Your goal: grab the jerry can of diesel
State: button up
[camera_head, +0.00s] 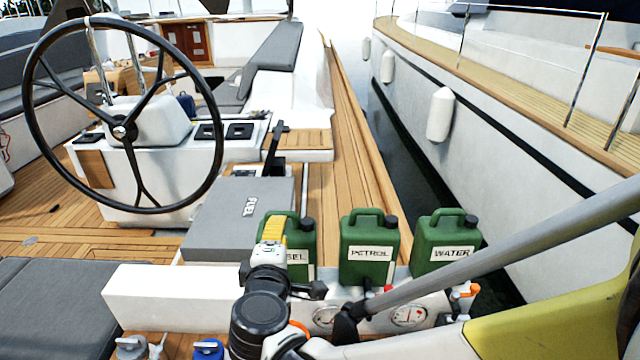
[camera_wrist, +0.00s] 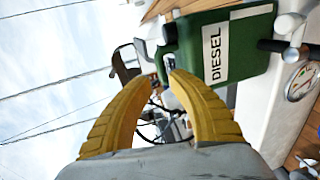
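The diesel jerry can (camera_head: 303,238) is green with a dark cap and stands on the deck edge, leftmost of three cans. My gripper (camera_head: 273,228) is in front of its left part in the head view and hides the start of its label, leaving "SEL". In the wrist view the can (camera_wrist: 190,42) is tilted at the upper right, with its white DIESEL label (camera_wrist: 216,52) readable.
The petrol can (camera_head: 368,240) and water can (camera_head: 444,240) stand to the right. A grey fuel box (camera_head: 235,215) and the steering wheel (camera_head: 119,127) are at the left. A white ledge with gauges (camera_head: 408,315) is in front of the cans. A grey pole (camera_head: 500,255) crosses the right.

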aim_at(282, 212)
jog(key=b+x, duration=0.1)
jog(key=x, duration=0.3)
jog(key=b+x, duration=0.1)
jog(key=x, duration=0.3)
jog(key=shift+w+f+b, duration=0.25)
jog(key=shift+b, duration=0.15)
jog(key=shift+s+r, duration=0.1)
grip_shut()
